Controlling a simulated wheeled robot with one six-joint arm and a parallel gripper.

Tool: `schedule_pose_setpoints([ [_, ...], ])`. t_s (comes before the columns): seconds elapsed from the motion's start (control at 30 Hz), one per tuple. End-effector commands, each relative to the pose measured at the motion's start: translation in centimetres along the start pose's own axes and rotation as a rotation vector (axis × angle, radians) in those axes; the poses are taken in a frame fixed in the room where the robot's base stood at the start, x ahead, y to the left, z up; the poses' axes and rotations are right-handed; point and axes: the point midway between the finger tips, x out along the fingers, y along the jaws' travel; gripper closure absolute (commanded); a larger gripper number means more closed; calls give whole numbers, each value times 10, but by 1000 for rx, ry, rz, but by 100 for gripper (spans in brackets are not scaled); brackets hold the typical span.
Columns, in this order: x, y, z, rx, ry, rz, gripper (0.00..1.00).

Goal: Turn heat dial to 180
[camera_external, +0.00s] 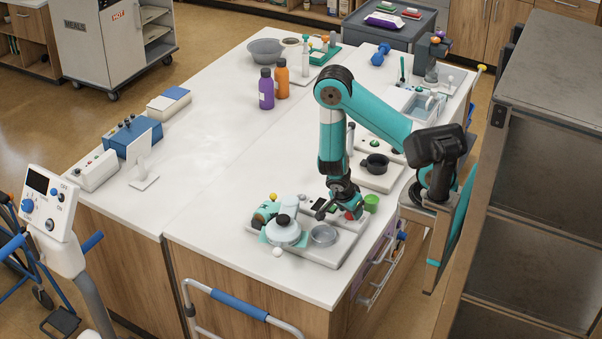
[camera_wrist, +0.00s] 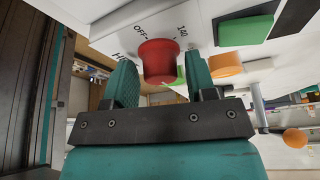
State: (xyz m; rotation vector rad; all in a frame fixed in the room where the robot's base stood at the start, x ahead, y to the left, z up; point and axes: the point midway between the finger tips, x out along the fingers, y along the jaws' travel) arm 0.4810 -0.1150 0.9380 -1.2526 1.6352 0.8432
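The heat dial, a round red knob (camera_wrist: 158,62), stands on a white panel (camera_wrist: 110,35) marked OFF and 140, with a partly covered label starting "HE". A 180 mark is not visible. My gripper (camera_wrist: 160,78) has its two teal fingers on either side of the dial. The fingers stand wide apart, with a small gap at the right finger; contact at the left finger cannot be told. In the external view my gripper (camera_external: 345,208) is low over the appliance at the table's front right, and red shows beside its fingers.
In the wrist view a green block (camera_wrist: 243,30) and an orange knob (camera_wrist: 225,65) sit right of the dial. The table's middle is clear.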

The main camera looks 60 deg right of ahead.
Motion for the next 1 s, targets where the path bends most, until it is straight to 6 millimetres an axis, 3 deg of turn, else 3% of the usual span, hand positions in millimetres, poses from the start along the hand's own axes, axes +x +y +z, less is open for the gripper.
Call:
schedule_pose_setpoints([
  [0.33,-2,0,-1,0,3,-2,40],
  [0.47,-12,-1,-1,0,2,-5,40],
  [0.67,-49,-2,0,0,-1,-9,40],
  [1.0,-130,-1,1,-1,-2,-8,40],
])
